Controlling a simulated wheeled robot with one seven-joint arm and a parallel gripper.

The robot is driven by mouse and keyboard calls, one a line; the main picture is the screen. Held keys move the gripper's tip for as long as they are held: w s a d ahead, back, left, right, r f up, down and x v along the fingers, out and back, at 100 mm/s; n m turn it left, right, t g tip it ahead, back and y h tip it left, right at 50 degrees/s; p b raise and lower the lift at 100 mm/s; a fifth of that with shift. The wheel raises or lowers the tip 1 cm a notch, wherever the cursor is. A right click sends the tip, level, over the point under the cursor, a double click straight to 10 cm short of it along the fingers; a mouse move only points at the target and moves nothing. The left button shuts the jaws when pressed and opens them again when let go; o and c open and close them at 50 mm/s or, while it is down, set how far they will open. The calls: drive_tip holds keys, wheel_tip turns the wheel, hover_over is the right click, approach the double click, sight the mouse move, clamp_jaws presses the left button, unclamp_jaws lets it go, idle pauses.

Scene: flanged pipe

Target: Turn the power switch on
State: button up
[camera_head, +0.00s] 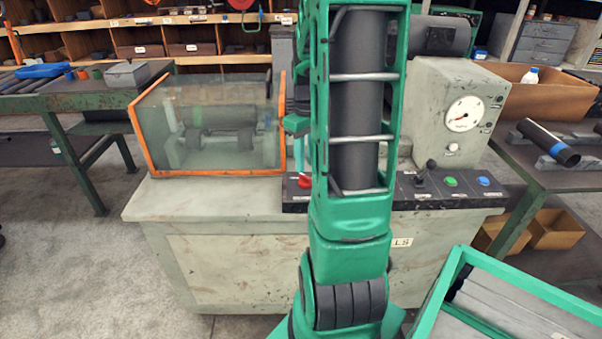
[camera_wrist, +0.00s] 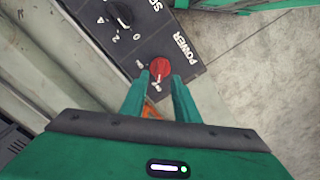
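The power switch is a red round knob (camera_wrist: 160,67) beside the word POWER on a black control panel. In the head view the red knob (camera_head: 304,182) is at the left end of the panel (camera_head: 410,194). A pale mark shows on the knob's lower side in the wrist view; small position labels near it are too small to read surely. My gripper (camera_wrist: 161,78) is open, its two green fingers pointing at the knob, one tip on each side of its lower edge. I cannot tell whether they touch it. In the head view my arm hides most of the gripper.
A black selector knob (camera_wrist: 120,12) is near the power knob. A lever (camera_head: 421,176), a green button (camera_head: 451,182) and a blue button (camera_head: 483,181) are farther right on the panel. An orange-framed clear guard (camera_head: 215,120) stands left. A green-framed cart (camera_head: 520,300) is front right.

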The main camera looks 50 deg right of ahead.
sight(305, 176)
drive_tip(key=shift+f, duration=2.2)
